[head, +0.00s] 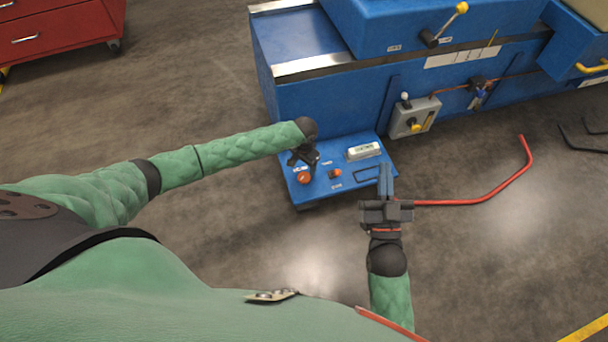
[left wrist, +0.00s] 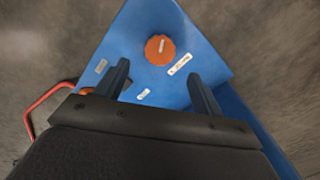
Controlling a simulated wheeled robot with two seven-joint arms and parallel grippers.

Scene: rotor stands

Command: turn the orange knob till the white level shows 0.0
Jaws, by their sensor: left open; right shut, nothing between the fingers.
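The orange knob (head: 304,178) sits near the front left corner of the blue panel (head: 312,194). In the left wrist view the knob (left wrist: 153,56) is round with a white mark, ahead of and between my fingers. The white level (head: 363,151) lies at the panel's right back; its reading is too small to make out. My left gripper (head: 303,159) is open just behind the knob in the head view; in its wrist view the fingers (left wrist: 161,86) are apart with nothing between their tips. My right gripper (head: 386,172) is shut and empty by the panel's right edge.
A small orange part (head: 335,173) sits right of the knob. A blue machine (head: 320,107) stands behind the panel, with a grey box (head: 412,118) on its side. A red bent bar (head: 490,192) extends right of my right gripper. A red cabinet (head: 55,30) stands far left.

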